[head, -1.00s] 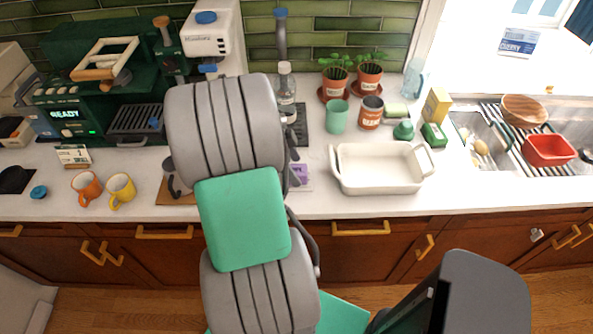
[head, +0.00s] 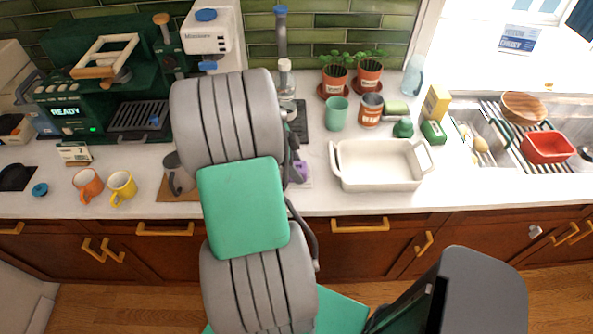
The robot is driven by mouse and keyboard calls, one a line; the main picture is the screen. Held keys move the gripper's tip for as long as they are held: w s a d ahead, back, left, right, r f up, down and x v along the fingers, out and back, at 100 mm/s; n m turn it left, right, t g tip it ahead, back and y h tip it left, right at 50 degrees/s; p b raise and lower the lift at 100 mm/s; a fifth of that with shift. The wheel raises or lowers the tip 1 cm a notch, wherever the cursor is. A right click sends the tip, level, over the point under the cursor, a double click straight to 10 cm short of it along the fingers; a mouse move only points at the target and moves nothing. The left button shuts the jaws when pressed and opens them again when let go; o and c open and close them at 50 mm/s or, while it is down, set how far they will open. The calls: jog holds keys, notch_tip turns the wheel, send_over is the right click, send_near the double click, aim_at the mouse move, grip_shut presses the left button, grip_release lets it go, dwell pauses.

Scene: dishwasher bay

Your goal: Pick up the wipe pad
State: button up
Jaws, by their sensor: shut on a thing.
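A small purple pad (head: 300,171), which I take to be the wipe pad, shows at the right edge of my arm, on the counter side left of the white baking dish. My arm hides its left part. Only a dark edge of my gripper (head: 292,158) shows beside my arm, right at the pad. The gripper is shut on the pad; its fingertips are mostly hidden. I cannot tell whether the pad is clear of the pale sheet under it.
A white baking dish (head: 381,183) stands close to the right. A clear bottle (head: 286,82) stands behind. A grey mug (head: 179,176) on a board is left of my arm, with orange (head: 87,184) and yellow mugs (head: 121,187) further left. The front counter strip is mostly free.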

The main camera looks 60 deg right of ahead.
jog(key=shift+c, duration=1.4)
jog(key=shift+d+r+b, duration=0.1)
jog(key=shift+r+b, duration=0.35)
jog(key=shift+r, duration=0.15)
jog(key=a+r+b, duration=0.2)
jog(key=a+r, duration=0.9)
jog(key=a, duration=0.3)
jog(key=shift+r, duration=0.4)
